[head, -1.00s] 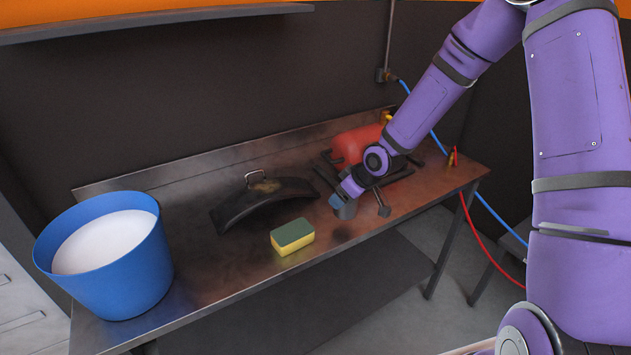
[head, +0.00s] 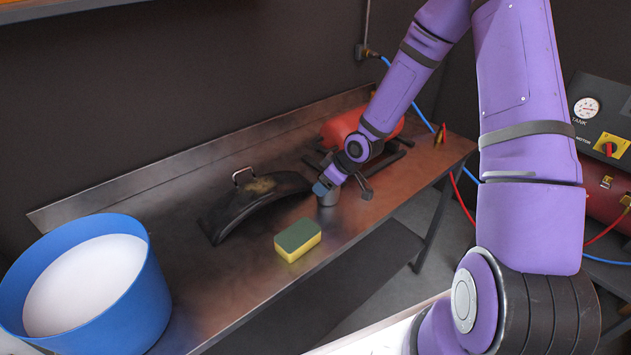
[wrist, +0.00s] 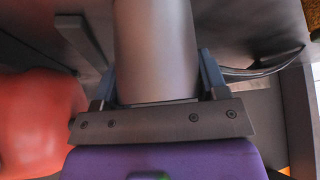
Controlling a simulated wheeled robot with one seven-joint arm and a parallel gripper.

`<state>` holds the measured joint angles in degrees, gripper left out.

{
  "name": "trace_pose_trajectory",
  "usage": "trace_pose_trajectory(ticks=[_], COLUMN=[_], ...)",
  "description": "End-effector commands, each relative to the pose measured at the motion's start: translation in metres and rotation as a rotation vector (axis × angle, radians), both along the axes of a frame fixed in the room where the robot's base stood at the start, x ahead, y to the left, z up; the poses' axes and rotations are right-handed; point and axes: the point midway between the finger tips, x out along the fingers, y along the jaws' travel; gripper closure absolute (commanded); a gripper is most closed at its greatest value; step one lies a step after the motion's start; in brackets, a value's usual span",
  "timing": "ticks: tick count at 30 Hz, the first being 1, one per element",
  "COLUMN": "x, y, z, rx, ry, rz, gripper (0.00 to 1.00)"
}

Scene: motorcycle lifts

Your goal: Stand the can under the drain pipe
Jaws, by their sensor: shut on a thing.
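My gripper (head: 324,187) is shut on a plain grey metal can (head: 328,198), which looks upright, at or just above the bench. I cannot tell whether its base touches. In the wrist view the can (wrist: 155,45) fills the gap between the two blue fingers of my gripper (wrist: 157,82). A red tank (head: 345,128) lies on a dark frame behind the gripper. A short dark pipe-like piece (head: 366,190) with a wider end shows just right of the can, apart from it; I cannot tell for sure that it is the drain pipe.
The metal bench (head: 225,290) also holds a blue bucket (head: 150,290) with white contents, a yellow-green sponge (head: 298,240) and a dark curved fender (head: 250,205). A compressor (head: 605,130) stands at right. Bare bench lies between sponge and can.

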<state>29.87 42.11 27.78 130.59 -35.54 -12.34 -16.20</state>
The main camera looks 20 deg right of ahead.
Motion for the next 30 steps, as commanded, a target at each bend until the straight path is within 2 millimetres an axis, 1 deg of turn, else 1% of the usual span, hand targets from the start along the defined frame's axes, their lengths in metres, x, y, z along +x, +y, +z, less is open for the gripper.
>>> trace_pose_trajectory(ticks=[10, 11, 12, 13, 14, 23, 26, 30], x=[0.0, 0.0, 0.0, 0.0, 0.0, 0.0, -0.002, -0.007], y=[-0.001, -0.001, -0.001, -0.001, -0.001, -0.001, -0.003, -0.009], z=[-0.003, -0.003, -0.003, -0.003, -0.003, -0.001, 0.003, 0.016], rx=[0.0, 0.0, 0.0, 0.0, 0.0, -0.001, -0.001, 0.0], ry=[-0.002, -0.002, -0.002, -0.002, -0.002, -0.002, -0.002, -0.004], rz=[0.0, 0.0, 0.0, 0.0, 0.0, 0.0, -0.001, -0.004], gripper=[0.58, 0.29, 0.2, 0.13, 0.08, 0.08, 0.08, 0.08])
